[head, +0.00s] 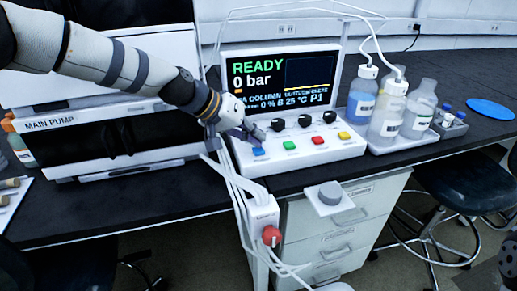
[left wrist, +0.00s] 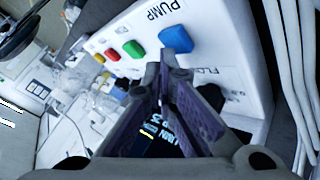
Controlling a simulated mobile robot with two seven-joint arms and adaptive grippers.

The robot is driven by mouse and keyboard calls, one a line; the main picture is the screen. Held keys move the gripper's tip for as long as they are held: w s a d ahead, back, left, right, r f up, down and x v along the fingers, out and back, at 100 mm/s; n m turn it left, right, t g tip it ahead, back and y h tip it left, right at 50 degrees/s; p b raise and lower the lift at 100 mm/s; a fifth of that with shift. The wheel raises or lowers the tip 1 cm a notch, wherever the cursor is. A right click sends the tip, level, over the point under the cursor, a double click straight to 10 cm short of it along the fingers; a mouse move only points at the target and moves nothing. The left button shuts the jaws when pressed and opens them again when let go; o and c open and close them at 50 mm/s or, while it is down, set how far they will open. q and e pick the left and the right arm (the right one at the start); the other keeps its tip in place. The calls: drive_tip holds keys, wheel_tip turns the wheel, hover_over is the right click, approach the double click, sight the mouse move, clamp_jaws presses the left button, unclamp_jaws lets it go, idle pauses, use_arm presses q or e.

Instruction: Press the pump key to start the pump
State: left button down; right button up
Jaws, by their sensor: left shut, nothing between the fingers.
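The pump key is a blue key (head: 258,152) at the left end of a row on the white control panel (head: 305,157). In the left wrist view the blue key (left wrist: 176,39) sits beside the printed word PUMP. My left gripper (head: 250,132) is shut and empty, just above and behind the blue key. In the left wrist view its fingertips (left wrist: 169,60) are close to the key's edge; I cannot tell whether they touch it. The display (head: 280,78) behind the panel reads READY and 0 bar.
Green (head: 289,146), red (head: 318,139) and yellow (head: 344,135) keys lie to the right of the blue one. Black knobs (head: 304,121) stand behind them. Bottles (head: 388,115) with tubing stand in a tray at the right. White tubes hang near the panel's left side.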

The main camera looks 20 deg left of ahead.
use_arm(q)
drive_tip(key=shift+f, duration=0.55)
use_arm(e)
drive_tip(key=shift+s+f, duration=0.15)
use_arm(q)
drive_tip(key=shift+r, duration=0.15)
idle(0.4)
drive_tip(key=shift+r, duration=0.85)
use_arm(e)
drive_tip(key=shift+w+r, duration=0.45)
use_arm(q)
drive_tip(key=shift+r+p, duration=0.1)
drive_tip(key=shift+p, duration=0.2)
drive_tip(key=shift+r+p, duration=0.8)
drive_tip(key=shift+r, duration=1.7)
drive_tip(key=shift+f, duration=0.1)
use_arm(e)
drive_tip(key=shift+w+r+t, duration=0.5)
drive_tip(key=shift+w+r, duration=0.4)
drive_tip(key=shift+r, duration=0.1)
use_arm(q)
drive_tip(key=shift+f, duration=0.1)
